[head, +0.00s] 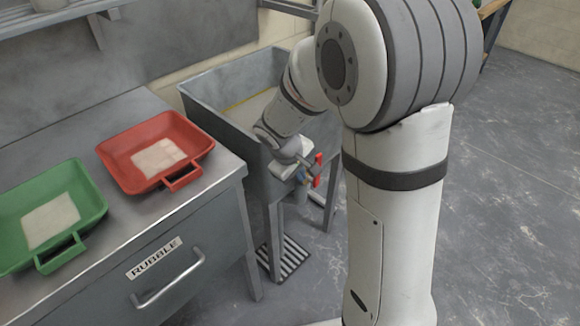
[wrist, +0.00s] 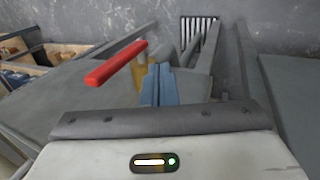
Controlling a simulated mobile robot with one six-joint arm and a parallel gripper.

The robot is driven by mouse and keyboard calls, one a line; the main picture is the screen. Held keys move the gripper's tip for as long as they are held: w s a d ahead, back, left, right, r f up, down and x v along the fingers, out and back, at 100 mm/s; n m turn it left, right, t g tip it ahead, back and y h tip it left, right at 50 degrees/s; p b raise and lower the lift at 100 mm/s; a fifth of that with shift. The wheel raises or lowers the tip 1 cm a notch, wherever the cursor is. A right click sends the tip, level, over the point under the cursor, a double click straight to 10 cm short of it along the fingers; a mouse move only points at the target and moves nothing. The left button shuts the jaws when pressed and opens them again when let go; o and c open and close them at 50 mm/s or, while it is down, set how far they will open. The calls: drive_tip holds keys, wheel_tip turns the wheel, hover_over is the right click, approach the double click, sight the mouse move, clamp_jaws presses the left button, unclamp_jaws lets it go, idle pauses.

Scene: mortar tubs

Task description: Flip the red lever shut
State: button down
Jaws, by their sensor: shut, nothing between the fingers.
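The red lever (head: 317,171) is on a brass valve (head: 309,176) at the front of the grey sink (head: 215,98). In the wrist view the red lever (wrist: 114,64) is a bar running from upper right to lower left, left of my fingers, with the brass valve (wrist: 141,73) beside them. My gripper (wrist: 160,84) has its blue fingers together with nothing between them. In the head view my gripper (head: 301,178) is close to the lever's left side. I cannot tell whether the fingers touch the valve or lever.
A steel bench with a drawer (head: 168,276) labelled RUBBLE stands left of the sink. A floor grate (head: 288,258) lies below the valve. The floor at right is clear.

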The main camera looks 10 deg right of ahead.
drive_tip(key=w+d, duration=0.2)
drive_tip(key=d, duration=0.1)
drive_tip(key=shift+w+d, duration=0.15)
